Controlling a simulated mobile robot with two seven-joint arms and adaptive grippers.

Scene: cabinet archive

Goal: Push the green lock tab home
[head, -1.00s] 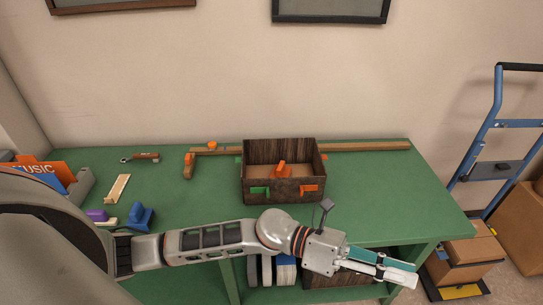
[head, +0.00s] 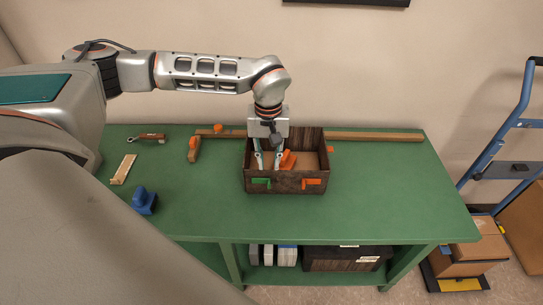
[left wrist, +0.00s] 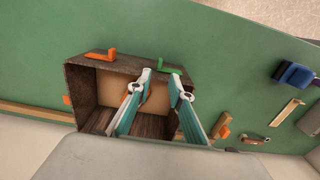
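A dark wooden box (head: 286,184) stands open on the green table. The green lock tab (head: 262,183) is on its front wall, left of an orange tab (head: 313,183). In the left wrist view the green tab (left wrist: 170,67) shows on the wall just beyond my fingertips. My left gripper (head: 268,162) is open, fingers pointing down over the left part of the box, behind the front wall. The left wrist view shows its fingers (left wrist: 160,91) spread with nothing between them held. They hide part of the box. My right gripper is not in view.
An orange piece (head: 287,160) is inside the box. Another orange tab (head: 329,150) sticks out on its right side. A wooden rail (head: 375,136) lies behind. A blue object (head: 144,201) and a pale wooden strip (head: 123,169) lie left. The table right of the box is clear.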

